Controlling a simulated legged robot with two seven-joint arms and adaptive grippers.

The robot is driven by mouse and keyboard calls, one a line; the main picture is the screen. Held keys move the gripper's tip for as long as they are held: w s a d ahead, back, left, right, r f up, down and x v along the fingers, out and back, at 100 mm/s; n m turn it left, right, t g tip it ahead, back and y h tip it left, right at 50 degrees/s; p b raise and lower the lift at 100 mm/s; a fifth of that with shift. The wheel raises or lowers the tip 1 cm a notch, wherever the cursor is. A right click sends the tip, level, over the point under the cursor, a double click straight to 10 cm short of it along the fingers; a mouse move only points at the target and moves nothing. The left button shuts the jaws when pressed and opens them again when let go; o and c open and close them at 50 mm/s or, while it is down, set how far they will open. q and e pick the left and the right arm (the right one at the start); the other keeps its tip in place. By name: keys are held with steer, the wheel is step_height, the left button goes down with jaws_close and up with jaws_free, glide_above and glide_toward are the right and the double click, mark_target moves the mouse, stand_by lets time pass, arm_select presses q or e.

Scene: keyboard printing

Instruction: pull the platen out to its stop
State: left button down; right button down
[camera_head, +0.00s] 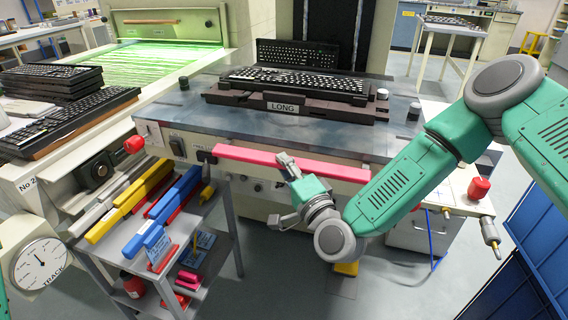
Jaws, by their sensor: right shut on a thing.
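The platen appears to be the dark fixture (240,97) marked LONG, lying on the grey machine top with a black keyboard (300,83) on it. A long pinkish-red bar (245,155) runs across the machine's front, below the top's edge. My right gripper (287,168) is shut on this bar near its middle, coming from below and the right. The gripper hides a small part of the bar, and its finger contact is hard to make out. My left gripper is not in view; only a bit of teal shows at the left edge.
A shelf cart (235,235) with yellow, blue and red pieces stands below left of the bar. Stacked keyboards (50,80) lie on the left bench. A red knob (479,187) is at the front right. Blue panels (520,260) stand at lower right.

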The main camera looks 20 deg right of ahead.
steer(key=shift+s+a+f, duration=0.1)
steer(key=shift+a+f, duration=0.1)
steer(key=c, duration=1.6)
jaws_free()
steer(key=shift+c, duration=0.2)
steer(key=shift+o, duration=0.5)
steer(key=shift+a, duration=0.1)
steer(key=shift+r, duration=0.1)
steer(key=shift+s, duration=0.1)
steer(key=v, duration=1.1)
steer(key=shift+s, duration=0.25)
